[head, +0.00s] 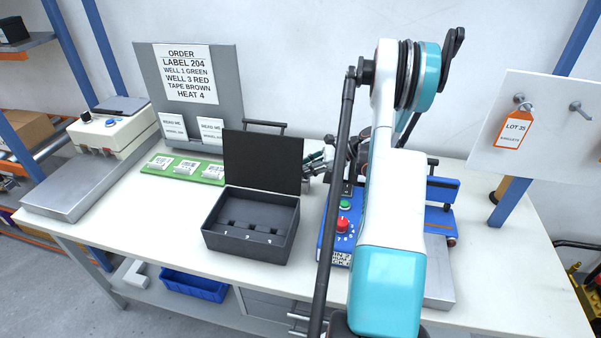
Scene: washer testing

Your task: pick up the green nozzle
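My gripper (312,164) is low over the table, just right of the open lid of a black case, largely hidden behind my white and teal arm. A small dark-green and metallic patch shows at the gripper's fingers. I cannot tell whether it is the green nozzle or part of the gripper, or whether the fingers hold anything. No other green nozzle can be made out. The black case (232,242) stands open with numbered wells inside that look dark. An order sheet (186,74) reads "WELL 1 GREEN, WELL 3 RED".
A blue machine (336,239) with a green and a red button stands right of the case, partly behind my arm. A green strip (212,174) with small labels and a heat sealer-like device (110,132) are at left. The front left tabletop is clear.

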